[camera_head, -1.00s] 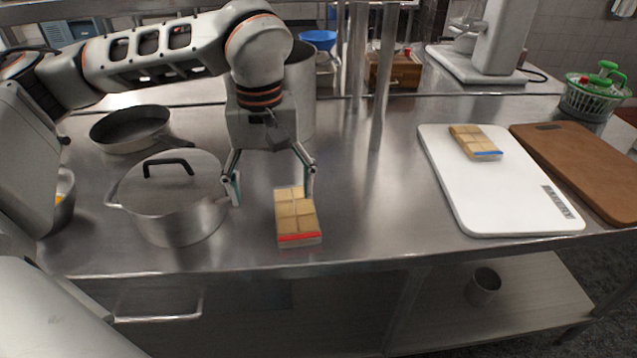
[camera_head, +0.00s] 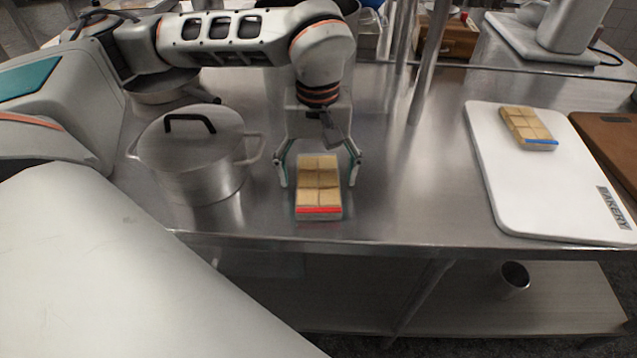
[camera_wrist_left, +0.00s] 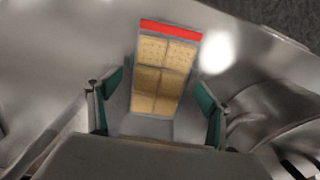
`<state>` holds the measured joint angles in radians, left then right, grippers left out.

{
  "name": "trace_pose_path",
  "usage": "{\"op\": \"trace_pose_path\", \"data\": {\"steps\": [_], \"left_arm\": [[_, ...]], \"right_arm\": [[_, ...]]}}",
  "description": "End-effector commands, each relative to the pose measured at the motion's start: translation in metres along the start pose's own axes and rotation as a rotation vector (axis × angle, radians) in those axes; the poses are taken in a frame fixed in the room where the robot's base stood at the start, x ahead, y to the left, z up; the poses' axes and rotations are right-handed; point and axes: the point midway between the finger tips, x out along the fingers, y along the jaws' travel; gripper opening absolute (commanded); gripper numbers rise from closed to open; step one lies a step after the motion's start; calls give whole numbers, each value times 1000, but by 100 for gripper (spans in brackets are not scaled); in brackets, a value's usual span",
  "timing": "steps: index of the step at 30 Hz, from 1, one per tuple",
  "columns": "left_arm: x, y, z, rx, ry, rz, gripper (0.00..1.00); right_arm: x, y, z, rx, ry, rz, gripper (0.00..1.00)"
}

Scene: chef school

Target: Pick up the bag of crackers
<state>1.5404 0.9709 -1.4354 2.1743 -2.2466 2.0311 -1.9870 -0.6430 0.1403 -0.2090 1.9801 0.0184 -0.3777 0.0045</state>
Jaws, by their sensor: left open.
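A clear bag of crackers with a red strip (camera_head: 319,188) lies flat on the steel table near its front edge. In the left wrist view the bag (camera_wrist_left: 162,75) lies ahead of the fingers, its red end farthest away. My left gripper (camera_head: 321,181) is open above the back part of the bag, with one finger on each side. In the left wrist view the gripper's fingers (camera_wrist_left: 158,115) stand apart on both sides of the bag's near end, with nothing gripped. A second cracker bag with a blue strip (camera_head: 528,128) lies on the white cutting board. My right gripper is not in view.
A lidded steel pot (camera_head: 195,165) stands just left of my left gripper. A dark pan (camera_head: 160,88) is behind it. The white board (camera_head: 545,195) and a brown board (camera_head: 610,150) lie at right. A metal post (camera_head: 428,75) rises behind. The table between bag and white board is clear.

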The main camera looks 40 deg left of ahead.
Motion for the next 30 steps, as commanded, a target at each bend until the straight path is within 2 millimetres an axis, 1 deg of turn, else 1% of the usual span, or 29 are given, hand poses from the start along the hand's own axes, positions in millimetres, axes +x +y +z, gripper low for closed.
{"op": "trace_pose_path", "data": {"steps": [2,8,9,11,12,13,23,26,30], "left_arm": [[3,0,0,0,0,0,79],[3,0,0,0,1,1,79],[3,0,0,0,1,1,69],[3,0,0,0,1,1,53],[3,0,0,0,1,1,43],[3,0,0,0,1,1,36],[2,0,0,0,1,1,36],[-2,0,0,0,2,2,36],[-15,1,-1,0,4,4,36]], "right_arm": [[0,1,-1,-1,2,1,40],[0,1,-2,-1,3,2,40],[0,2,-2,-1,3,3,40],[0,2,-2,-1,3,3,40],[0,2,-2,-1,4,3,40],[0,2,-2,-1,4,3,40],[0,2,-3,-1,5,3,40],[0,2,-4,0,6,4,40],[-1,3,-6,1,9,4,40]]}}
